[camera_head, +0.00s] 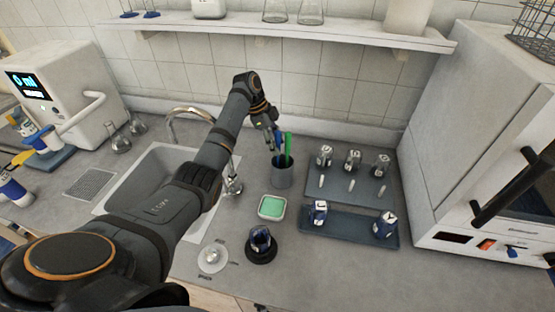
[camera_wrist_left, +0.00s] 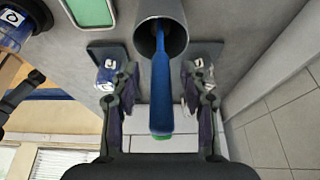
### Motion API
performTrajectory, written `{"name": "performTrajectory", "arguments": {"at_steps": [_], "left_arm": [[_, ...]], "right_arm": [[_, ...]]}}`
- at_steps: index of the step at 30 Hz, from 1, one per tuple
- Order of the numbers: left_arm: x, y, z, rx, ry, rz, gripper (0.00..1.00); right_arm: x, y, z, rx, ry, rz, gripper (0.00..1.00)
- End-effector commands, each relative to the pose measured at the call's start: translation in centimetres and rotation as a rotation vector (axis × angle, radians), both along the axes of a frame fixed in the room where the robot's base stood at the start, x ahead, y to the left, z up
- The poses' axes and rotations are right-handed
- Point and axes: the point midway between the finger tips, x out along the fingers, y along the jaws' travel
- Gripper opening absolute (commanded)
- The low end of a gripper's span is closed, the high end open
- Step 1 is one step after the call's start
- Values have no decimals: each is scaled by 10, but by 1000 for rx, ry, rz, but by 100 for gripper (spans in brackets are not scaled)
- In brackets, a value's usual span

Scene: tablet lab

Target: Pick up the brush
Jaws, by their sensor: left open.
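A grey cup (camera_head: 282,176) stands on the counter right of the sink and holds a green handle (camera_head: 288,148) and a blue handle (camera_head: 279,138). I cannot tell which handle is the brush; their lower ends are hidden inside the cup. My left gripper (camera_head: 272,140) is open just above the cup. In the left wrist view the blue handle (camera_wrist_left: 161,85) sticks out of the cup's mouth (camera_wrist_left: 178,40) and lies between the open fingers (camera_wrist_left: 159,80), apart from both. A bit of green shows behind its end.
A green sponge in a dish (camera_head: 271,207) lies in front of the cup. Dark trays (camera_head: 345,232) with small labelled bottles are to the right. The sink and faucet (camera_head: 178,115) are at left. A shelf (camera_head: 290,33) runs above; a white oven (camera_head: 480,140) stands at right.

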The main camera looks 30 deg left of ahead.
Motion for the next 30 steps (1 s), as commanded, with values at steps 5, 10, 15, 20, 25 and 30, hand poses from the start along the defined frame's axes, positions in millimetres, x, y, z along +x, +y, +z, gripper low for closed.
{"name": "performTrajectory", "arguments": {"at_steps": [5,10,15,20,25,30], "left_arm": [[1,-4,-13,2,1,1,45],[1,-4,-13,2,0,0,44],[1,-4,-13,1,-1,0,21],[1,-4,-13,1,-1,0,0],[1,-4,-12,1,-1,0,0],[1,-4,-11,1,-1,0,0]], "right_arm": [[-4,2,5,2,6,-1,40],[-4,1,4,2,7,-1,40],[-4,1,4,2,7,-1,40],[-4,1,4,2,7,-1,40],[-4,1,4,1,7,0,40],[-3,0,5,0,6,0,40]]}}
